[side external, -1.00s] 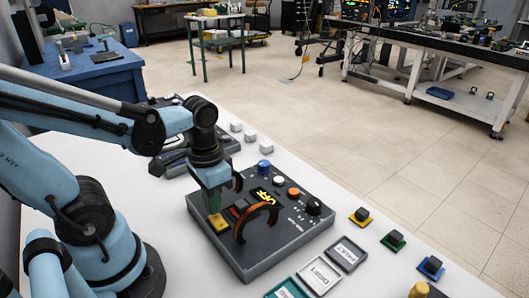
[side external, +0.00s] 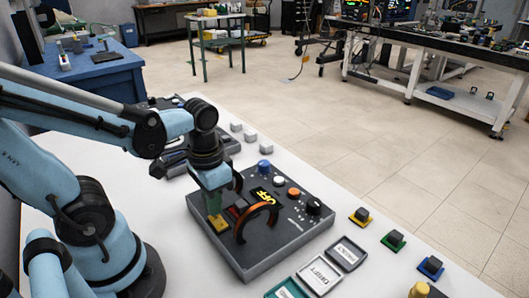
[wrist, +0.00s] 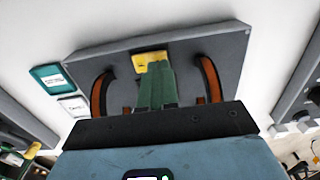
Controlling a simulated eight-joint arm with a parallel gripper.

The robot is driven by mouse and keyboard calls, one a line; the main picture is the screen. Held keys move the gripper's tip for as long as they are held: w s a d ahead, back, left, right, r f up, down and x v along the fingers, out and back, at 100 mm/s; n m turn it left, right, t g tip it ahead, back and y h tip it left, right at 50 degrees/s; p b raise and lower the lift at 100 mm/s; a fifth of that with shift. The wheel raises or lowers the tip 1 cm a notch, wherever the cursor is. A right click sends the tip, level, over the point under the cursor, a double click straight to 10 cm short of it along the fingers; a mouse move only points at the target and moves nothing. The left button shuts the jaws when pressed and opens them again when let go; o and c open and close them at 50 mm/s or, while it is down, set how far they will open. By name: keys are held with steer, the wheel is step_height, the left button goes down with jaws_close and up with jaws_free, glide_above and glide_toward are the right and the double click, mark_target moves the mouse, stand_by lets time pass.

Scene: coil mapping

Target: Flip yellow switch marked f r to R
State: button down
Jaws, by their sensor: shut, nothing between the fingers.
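The yellow switch (side external: 217,224) sits near the left edge of the dark grey control box (side external: 262,255). It also shows in the wrist view (wrist: 150,60), just beyond the fingertips. Its F and R marks cannot be read. My gripper (side external: 213,205) points down at the switch, its green fingers shut with nothing between them. In the wrist view the shut fingertips (wrist: 155,68) overlap the lower part of the switch; whether they touch it is unclear. The fingers partly hide the switch, so its position cannot be told.
Two orange-brown curved handles stand on the box, one (side external: 256,217) nearer the camera. A display reading OFF (side external: 267,195), a blue knob (side external: 264,166) and other knobs are behind. Framed plates (side external: 320,275) and coloured buttons (side external: 393,239) lie to the right on the white table.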

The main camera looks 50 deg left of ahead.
steer(key=shift+f, duration=0.7)
stand_by(0.3)
steer(key=shift+r, duration=3.5)
steer(key=shift+w+t, duration=0.3)
steer(key=shift+w, duration=0.05)
steer(key=w+d+r+t, duration=0.1)
steer(key=w+t, duration=0.5)
steer(key=w, duration=0.1)
steer(key=shift+r+t, duration=0.3)
steer(key=shift+r, duration=0.05)
steer(key=shift+d, duration=0.1)
